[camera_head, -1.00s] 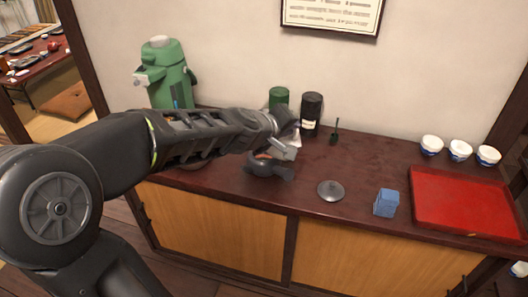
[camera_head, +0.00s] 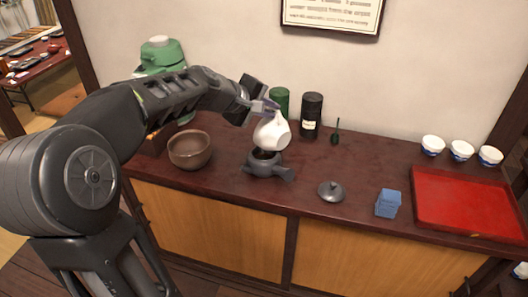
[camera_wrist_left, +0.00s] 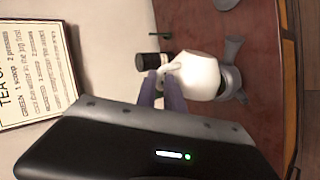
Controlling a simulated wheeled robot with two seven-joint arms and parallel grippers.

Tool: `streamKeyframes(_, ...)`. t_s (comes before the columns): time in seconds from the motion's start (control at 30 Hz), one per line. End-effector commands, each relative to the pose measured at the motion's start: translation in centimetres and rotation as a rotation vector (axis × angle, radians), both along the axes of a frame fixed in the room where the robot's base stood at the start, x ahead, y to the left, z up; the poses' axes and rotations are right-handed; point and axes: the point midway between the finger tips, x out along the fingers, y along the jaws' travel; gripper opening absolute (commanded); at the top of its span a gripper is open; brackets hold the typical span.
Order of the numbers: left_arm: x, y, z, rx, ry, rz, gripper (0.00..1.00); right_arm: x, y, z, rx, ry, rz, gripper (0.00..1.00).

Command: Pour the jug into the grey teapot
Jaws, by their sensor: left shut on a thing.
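The white jug (camera_head: 272,133) is tilted above the grey teapot (camera_head: 264,164), with its lower end over the teapot's open top. My left gripper (camera_head: 266,106) is shut on the jug's handle side. In the left wrist view the jug (camera_wrist_left: 200,75) is between me and the teapot (camera_wrist_left: 230,82), which it partly hides; the gripper fingers (camera_wrist_left: 163,88) meet at its handle. The grey teapot lid (camera_head: 331,191) lies apart on the counter, to the right of the teapot. I cannot see any liquid stream. My right gripper is not in view.
A brown bowl (camera_head: 190,150) stands left of the teapot. A green air pot (camera_head: 163,55), a green canister (camera_head: 279,98) and a black canister (camera_head: 312,115) stand at the back. A blue block (camera_head: 388,204), a red tray (camera_head: 465,202) and white cups (camera_head: 461,150) are on the right.

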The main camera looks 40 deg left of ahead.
Motion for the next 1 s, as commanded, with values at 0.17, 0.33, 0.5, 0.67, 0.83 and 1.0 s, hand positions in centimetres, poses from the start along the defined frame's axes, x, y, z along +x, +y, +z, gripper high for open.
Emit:
streamKeyframes(0.17,-0.3,-3.3,-0.8,0.151,-0.022,-0.015,0.0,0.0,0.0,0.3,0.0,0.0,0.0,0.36)
streamKeyframes(0.33,-0.5,-6.3,-2.2,0.305,-0.055,-0.017,0.0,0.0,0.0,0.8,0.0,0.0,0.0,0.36)
streamKeyframes(0.5,-0.5,-6.2,-2.2,0.305,-0.057,-0.015,0.0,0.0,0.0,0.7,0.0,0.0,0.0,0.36)
streamKeyframes(0.67,-0.4,-6.2,-2.2,0.304,-0.056,-0.016,0.0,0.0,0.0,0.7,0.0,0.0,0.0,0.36)
streamKeyframes(0.83,-0.5,-6.2,-2.2,0.304,-0.056,-0.016,0.0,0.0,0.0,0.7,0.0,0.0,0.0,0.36)
streamKeyframes(1.0,-0.5,-6.3,-2.3,0.309,-0.057,-0.016,0.0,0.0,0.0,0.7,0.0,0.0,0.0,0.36)
